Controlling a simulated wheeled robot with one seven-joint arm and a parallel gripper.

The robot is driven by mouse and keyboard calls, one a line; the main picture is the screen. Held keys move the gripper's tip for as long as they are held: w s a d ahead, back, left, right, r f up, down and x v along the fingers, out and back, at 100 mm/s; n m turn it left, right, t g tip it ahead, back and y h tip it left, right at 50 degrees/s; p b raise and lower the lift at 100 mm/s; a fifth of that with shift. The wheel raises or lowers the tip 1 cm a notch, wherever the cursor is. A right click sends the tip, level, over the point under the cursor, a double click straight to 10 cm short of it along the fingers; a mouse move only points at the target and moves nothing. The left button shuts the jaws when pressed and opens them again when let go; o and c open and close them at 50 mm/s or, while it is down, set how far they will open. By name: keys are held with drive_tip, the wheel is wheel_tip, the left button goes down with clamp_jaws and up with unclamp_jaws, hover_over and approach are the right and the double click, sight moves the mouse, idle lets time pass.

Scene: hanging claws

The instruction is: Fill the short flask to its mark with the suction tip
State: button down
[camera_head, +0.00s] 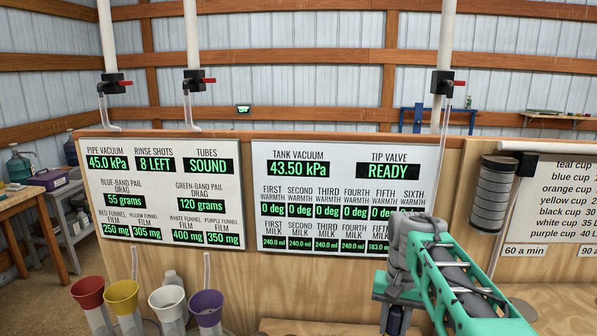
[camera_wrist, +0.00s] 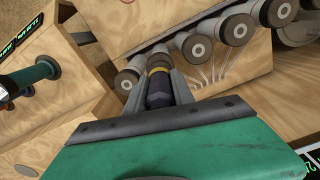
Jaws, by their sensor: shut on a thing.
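My gripper (camera_wrist: 160,88) is shut on a dark piece with a yellow band (camera_wrist: 158,93), seen between its fingers in the wrist view. I cannot tell for certain whether this piece is the suction tip. In the head view my gripper is at the bottom right, in front of the wooden panel, with its fingertips not clearly shown. The short flask and its mark cannot be made out in either view. The right board (camera_head: 345,160) shows tip valve READY and tank vacuum 43.50 kPa.
Several grey cylinders with dark round ends (camera_wrist: 198,48) stand in a row just beyond my gripper. A green-handled part (camera_wrist: 40,72) is at the left. Red (camera_head: 89,291), yellow (camera_head: 122,296), white (camera_head: 167,298) and purple (camera_head: 206,306) funnels stand at the lower left.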

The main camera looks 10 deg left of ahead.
idle(0.4)
drive_tip(key=shift+f+b, duration=0.55)
drive_tip(key=shift+f, duration=0.5)
drive_tip(key=shift+r, duration=0.1)
wheel_tip(320, 180, up, 4)
drive_tip(key=p, duration=0.3)
drive_tip(key=shift+r, duration=0.1)
idle(0.4)
